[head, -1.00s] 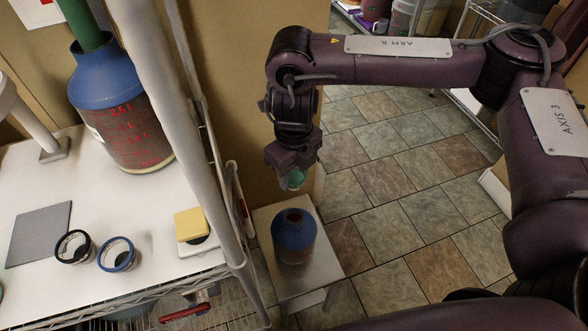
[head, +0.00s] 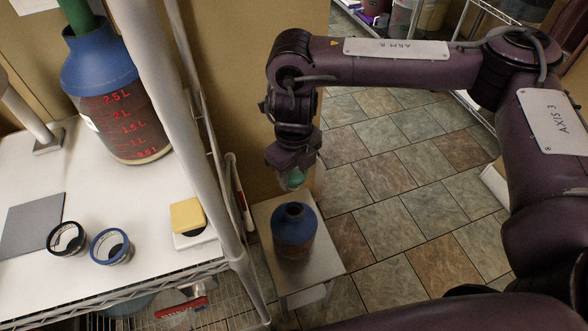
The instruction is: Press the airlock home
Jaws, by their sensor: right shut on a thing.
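My right gripper (head: 293,177) points down at the centre of the head view. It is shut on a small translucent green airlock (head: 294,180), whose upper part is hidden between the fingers. A bucket with a blue top and brown lower body (head: 293,238) stands upright on a small low table (head: 327,264) just below. The dark round hole in its top (head: 293,211) faces up. The airlock hangs above this hole with a small gap visible between them. My left gripper is not in view.
A large blue-topped bucket (head: 130,125) with a green piece stands on the white shelf (head: 150,215) at left. Two ringed cups (head: 110,246) and a yellow block (head: 187,214) lie there. A shelf post (head: 165,95) rises left of the small table. Tiled floor is open at right.

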